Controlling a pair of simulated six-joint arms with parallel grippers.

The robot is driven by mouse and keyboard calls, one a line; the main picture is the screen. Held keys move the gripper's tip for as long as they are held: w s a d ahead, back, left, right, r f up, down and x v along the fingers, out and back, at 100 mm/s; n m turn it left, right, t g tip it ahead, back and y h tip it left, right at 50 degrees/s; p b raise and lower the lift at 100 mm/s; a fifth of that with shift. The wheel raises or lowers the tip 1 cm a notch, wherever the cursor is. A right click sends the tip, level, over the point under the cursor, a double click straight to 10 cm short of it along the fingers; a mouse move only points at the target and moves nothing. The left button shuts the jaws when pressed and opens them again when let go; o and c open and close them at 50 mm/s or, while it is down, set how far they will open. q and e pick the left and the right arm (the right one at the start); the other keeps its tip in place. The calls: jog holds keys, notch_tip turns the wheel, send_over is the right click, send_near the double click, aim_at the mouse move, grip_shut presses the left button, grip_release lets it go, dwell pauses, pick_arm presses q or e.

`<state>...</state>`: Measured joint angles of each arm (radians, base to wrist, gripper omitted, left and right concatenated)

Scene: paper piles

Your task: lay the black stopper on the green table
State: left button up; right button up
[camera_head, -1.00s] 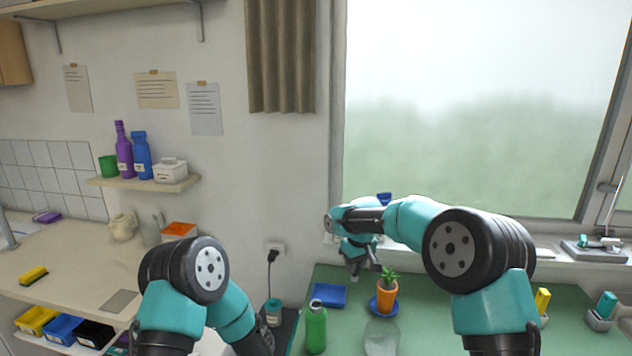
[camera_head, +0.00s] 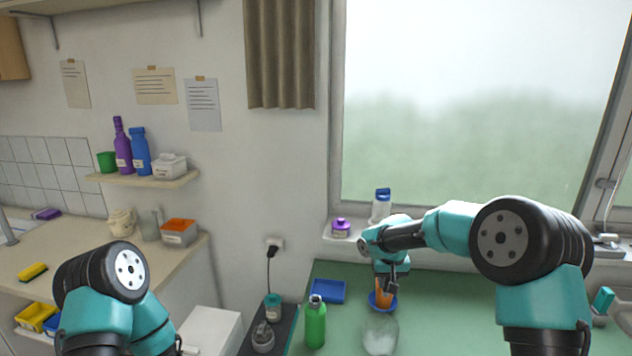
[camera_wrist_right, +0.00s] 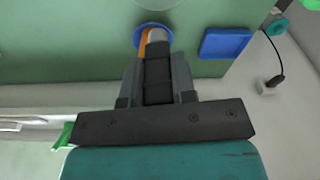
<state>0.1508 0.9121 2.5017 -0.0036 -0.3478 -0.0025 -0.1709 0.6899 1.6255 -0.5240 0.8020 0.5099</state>
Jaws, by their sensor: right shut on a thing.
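My right gripper (camera_head: 391,287) is above the green table (camera_head: 450,305), in front of the orange pot. In the right wrist view its jaws (camera_wrist_right: 157,80) are shut on the black stopper (camera_wrist_right: 157,78), a dark piece with a pale grey end pointing away from me. The stopper is held clear of the table. In the head view the stopper is hard to tell from the dark fingers. My left arm shows at lower left, but its gripper is out of view.
The orange pot (camera_head: 381,292) stands on a blue saucer (camera_head: 378,308), partly hidden by my right gripper. A blue tray (camera_head: 328,291), a green bottle (camera_head: 316,325) and a clear glass vessel (camera_head: 380,335) stand nearby. The table to the right of these is mostly clear.

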jog(key=w+a+f+m, duration=0.2)
jog(key=w+a+f, duration=0.6)
jog(key=w+a, duration=0.1)
jog(key=shift+w+a, duration=0.3)
jog(key=shift+a, duration=0.6)
jog(key=shift+f, duration=0.1)
jog(key=shift+f, duration=3.1)
jog(key=shift+f, duration=1.85)
jog(key=shift+f, duration=0.15)
